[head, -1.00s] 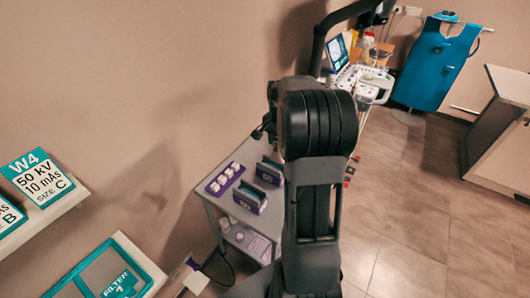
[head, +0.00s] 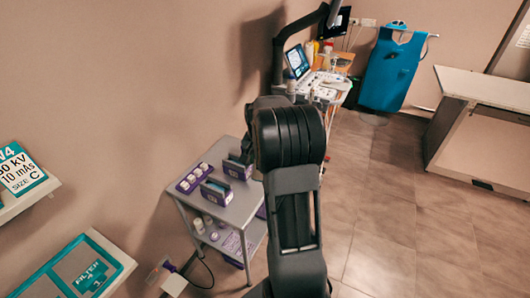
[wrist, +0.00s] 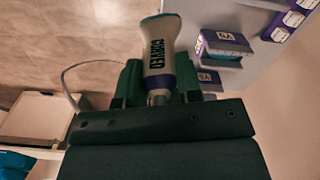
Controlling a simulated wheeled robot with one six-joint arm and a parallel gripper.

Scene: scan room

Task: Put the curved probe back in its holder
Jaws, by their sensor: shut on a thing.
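The curved probe (wrist: 161,48), white with a purple band and the word CURVED, is in the wrist view. My gripper (wrist: 159,78) is shut on it, with one green finger on each side of its body. A grey cable runs off to the left in that view. In the head view my arm hides the gripper and the probe. The ultrasound machine (head: 322,86) with its lit screen stands at the back, beyond my arm. I cannot make out the probe's holder on it.
A grey trolley (head: 245,204) with purple boxes and white bottles stands left of my arm; boxes (wrist: 222,44) also show in the wrist view. A blue apron (head: 388,75) hangs at the back. A white table (head: 485,84) is at right. Tiled floor between is clear.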

